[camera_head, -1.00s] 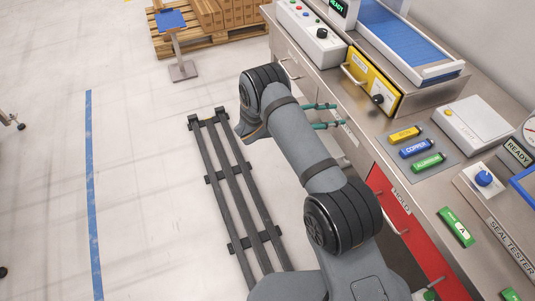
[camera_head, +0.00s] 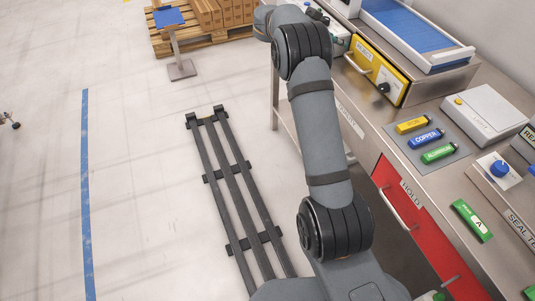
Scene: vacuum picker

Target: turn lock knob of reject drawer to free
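The yellow reject drawer (camera_head: 366,62) is in the side of the raised unit on the bench, at the upper right. A metal pull handle (camera_head: 356,64) is on its left part. The black lock knob (camera_head: 384,87) sits on a pale plate at the right end of its front. The knob's pointing direction is too small to read. My arm reaches up to the left of the drawer, and its wrist bends over at the top edge. My gripper does not show clearly; the arm hides it. I see nothing touching the knob.
A blue-bedded conveyor (camera_head: 405,32) is above the drawer. A red HOLD drawer (camera_head: 425,235) is below the bench. A pallet with boxes (camera_head: 215,28) stands at the back.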

